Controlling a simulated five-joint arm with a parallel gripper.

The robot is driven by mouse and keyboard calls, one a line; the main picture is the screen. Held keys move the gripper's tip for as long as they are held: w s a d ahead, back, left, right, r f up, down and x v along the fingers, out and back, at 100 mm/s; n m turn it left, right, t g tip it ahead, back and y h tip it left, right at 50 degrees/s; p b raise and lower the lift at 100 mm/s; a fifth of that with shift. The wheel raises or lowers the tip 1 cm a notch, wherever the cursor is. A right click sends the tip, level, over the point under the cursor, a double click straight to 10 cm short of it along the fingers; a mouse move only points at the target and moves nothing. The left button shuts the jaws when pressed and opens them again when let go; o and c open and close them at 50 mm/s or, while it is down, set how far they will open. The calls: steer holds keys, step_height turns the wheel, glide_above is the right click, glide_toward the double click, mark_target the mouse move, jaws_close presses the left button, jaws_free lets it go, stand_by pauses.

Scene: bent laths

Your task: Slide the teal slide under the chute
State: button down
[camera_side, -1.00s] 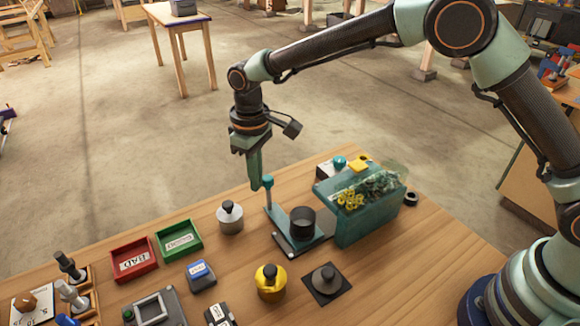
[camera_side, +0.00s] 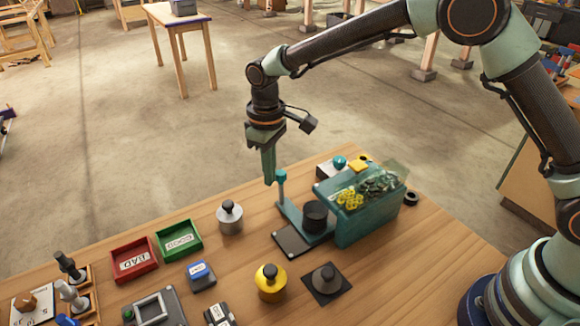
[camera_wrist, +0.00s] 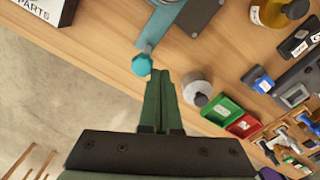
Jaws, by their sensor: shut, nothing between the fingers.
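The teal slide (camera_side: 290,211) lies on a dark track plate (camera_side: 288,239), with a black cup (camera_side: 316,216) on it. An upright post with a teal knob (camera_side: 281,175) rises from its outer end; the knob also shows in the wrist view (camera_wrist: 142,64). The teal chute (camera_side: 366,222) stands right of the cup, with yellow and dark parts on top. The cup's right side is at or close to the chute's front; I cannot tell how far under it is. My gripper (camera_side: 269,181) is shut and empty, pointing down, its tips against or just left of the knob.
A grey weight (camera_side: 230,219) stands left of the slide. A yellow weight (camera_side: 271,284) and a dark knobbed piece (camera_side: 327,281) stand in front. Red (camera_side: 134,260) and green (camera_side: 179,240) trays lie further left. The table's far edge runs behind the post.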

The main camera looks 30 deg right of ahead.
steer(key=shift+d, duration=3.35)
step_height(320, 180, up, 6)
steer(key=a, duration=0.1)
steer(key=shift+a, duration=0.15)
steer(key=s+d+r+m+t, duration=0.3)
steer(key=s+d+r, duration=0.5)
steer(key=d+r, duration=0.15)
steer(key=s+d+m+t, duration=0.2)
steer(key=s+d, duration=0.3)
steer(key=s, duration=0.5)
steer(key=shift+d+r+m+t, duration=0.15)
steer(key=shift+m+t, duration=0.15)
steer(key=shift+m, duration=0.2)
